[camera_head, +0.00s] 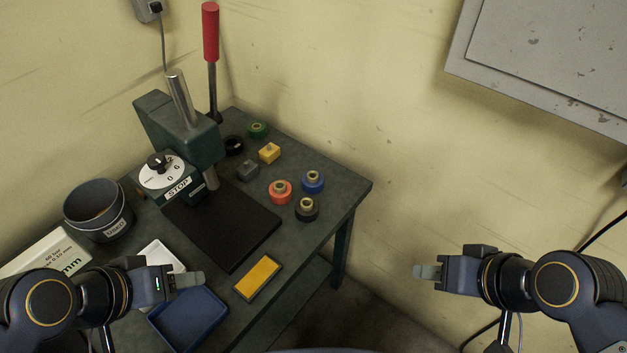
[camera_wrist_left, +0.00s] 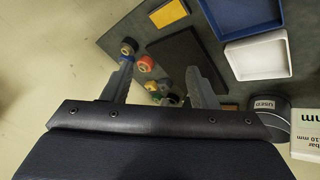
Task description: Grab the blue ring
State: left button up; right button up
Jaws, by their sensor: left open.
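The blue ring (camera_head: 313,182), with a brass-coloured centre, sits near the right edge of the bench, beside a red ring (camera_head: 280,192) and a black ring (camera_head: 307,209). My left gripper (camera_head: 187,280) is open and empty, over the front left of the bench, well away from the blue ring. In the left wrist view, the red ring (camera_wrist_left: 145,64) shows between my open fingers (camera_wrist_left: 158,68), while the left finger partly covers the blue ring's area. My right gripper (camera_head: 427,271) is off the bench to the right, seen side-on, so its opening cannot be told.
A green press (camera_head: 178,125) with a red-handled lever (camera_head: 210,35) stands at the back. A green ring (camera_head: 258,130) and small blocks sit behind.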

aim_at(315, 188)
jog(key=u, duration=0.6)
jog(key=k+l+u, duration=0.15)
jog(key=u, duration=0.25)
jog(key=k+l+u, duration=0.15)
jog(key=l+u, duration=0.2)
jog(key=k+l+u, duration=0.1)
jog(key=u, duration=0.3)
jog(key=k+l+u, duration=0.1)
jog(key=k+u, duration=0.25)
jog(key=l, duration=0.8)
jog(key=i+l, duration=0.15)
jog(key=l, duration=0.15)
jog(key=i+l, duration=0.15)
jog(key=l, duration=0.1)
